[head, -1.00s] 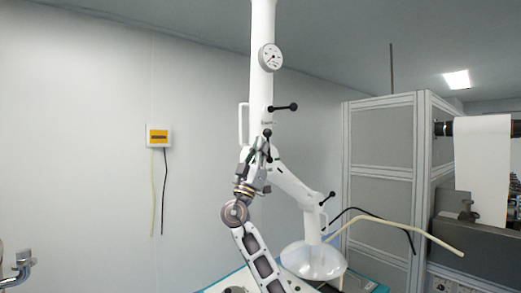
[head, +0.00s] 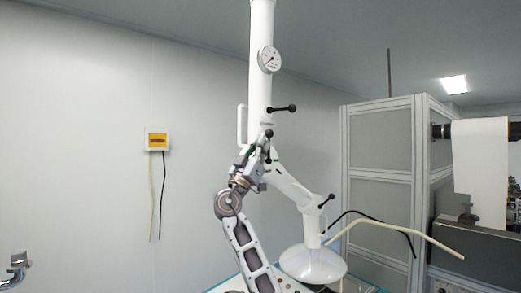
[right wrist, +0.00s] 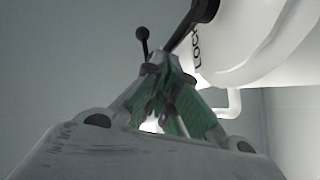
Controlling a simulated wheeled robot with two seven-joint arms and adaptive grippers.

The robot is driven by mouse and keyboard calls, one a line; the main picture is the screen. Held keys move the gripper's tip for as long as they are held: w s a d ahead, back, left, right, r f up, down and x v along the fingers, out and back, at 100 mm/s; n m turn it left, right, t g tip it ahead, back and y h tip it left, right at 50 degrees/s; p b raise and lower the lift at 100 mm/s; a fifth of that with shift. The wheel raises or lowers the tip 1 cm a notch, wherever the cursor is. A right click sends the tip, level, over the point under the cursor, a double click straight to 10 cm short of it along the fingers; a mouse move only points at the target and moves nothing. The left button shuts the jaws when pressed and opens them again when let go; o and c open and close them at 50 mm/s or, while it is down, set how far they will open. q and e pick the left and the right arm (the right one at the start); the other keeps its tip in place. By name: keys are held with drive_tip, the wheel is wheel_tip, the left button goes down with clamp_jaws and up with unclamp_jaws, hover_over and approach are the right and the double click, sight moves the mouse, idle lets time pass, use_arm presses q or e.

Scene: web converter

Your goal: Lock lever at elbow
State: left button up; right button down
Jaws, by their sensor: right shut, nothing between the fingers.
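The white jointed arm (head: 259,85) hangs down and bends at an elbow in the middle of the head view. A black elbow lever (head: 268,134) shows there, partly hidden by my right gripper (head: 261,151). In the right wrist view, the black lever (right wrist: 186,27) runs from its hub down to the tips of my right gripper (right wrist: 160,66). The fingers are closed together with nothing held. The tips are at or touching the lever's lower end; I cannot tell which. The letters "LOCK" (right wrist: 197,45) show on the white housing beside the lever. My left gripper is not in view.
Another black lever (head: 284,108) sits above the elbow, and one (head: 327,200) below it, near the white hood (head: 313,264). A white handle (head: 242,125) is left of the upper tube. A grey cabinet (head: 380,165) stands right.

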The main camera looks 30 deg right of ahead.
sight(270, 137)
drive_tip(key=shift+d+r+m+g+y+b, duration=0.15)
drive_tip(key=shift+d+m+g+y+b, duration=0.2)
drive_tip(key=shift+g, duration=0.25)
drive_tip(key=shift+d+r+m+g+y, duration=0.25)
drive_tip(key=shift+m+g+y, duration=0.2)
drive_tip(key=shift+y, duration=0.1)
drive_tip(key=d+g+y, duration=0.1)
drive_tip(key=d+m+y, duration=0.1)
drive_tip(key=y, duration=0.1)
drive_tip(key=shift+w+d+r+g, duration=0.1)
drive_tip(key=shift+r+g, duration=0.25)
drive_tip(key=shift+d+y, duration=0.15)
drive_tip(key=shift+y, duration=0.25)
drive_tip(key=d, duration=0.2)
drive_tip(key=d+y+p, duration=0.1)
drive_tip(key=shift+f+m+g, duration=0.3)
drive_tip(key=shift+m+g, duration=0.1)
drive_tip(key=shift+w+d, duration=0.1)
drive_tip(key=shift+r, duration=0.2)
